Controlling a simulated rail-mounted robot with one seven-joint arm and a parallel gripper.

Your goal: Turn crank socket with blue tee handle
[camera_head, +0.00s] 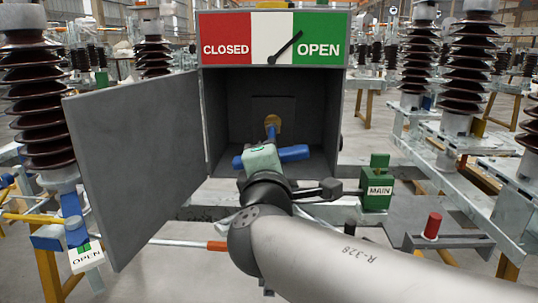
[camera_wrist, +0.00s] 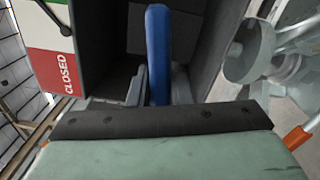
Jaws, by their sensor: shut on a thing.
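The blue tee handle (camera_head: 294,153) is at the mouth of the grey box, with its bar lying nearly level. Its blue stem (camera_head: 271,127) runs back to the brass-coloured crank socket (camera_head: 273,119) on the box's back wall; the joint is too small to judge. My gripper (camera_head: 264,160) is in front of the bar and shut on it, and its green body hides the bar's middle. In the wrist view the blue handle (camera_wrist: 157,50) stands between the grey fingers (camera_wrist: 158,90). The socket cannot be made out there.
The grey box (camera_head: 325,125) has its door (camera_head: 140,160) swung open to the left. A sign (camera_head: 273,37) above has its black pointer leaning right towards OPEN. A green MAIN block (camera_head: 377,190) and a red knob (camera_head: 432,225) stand at right. An OPEN tag (camera_head: 86,258) is at lower left.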

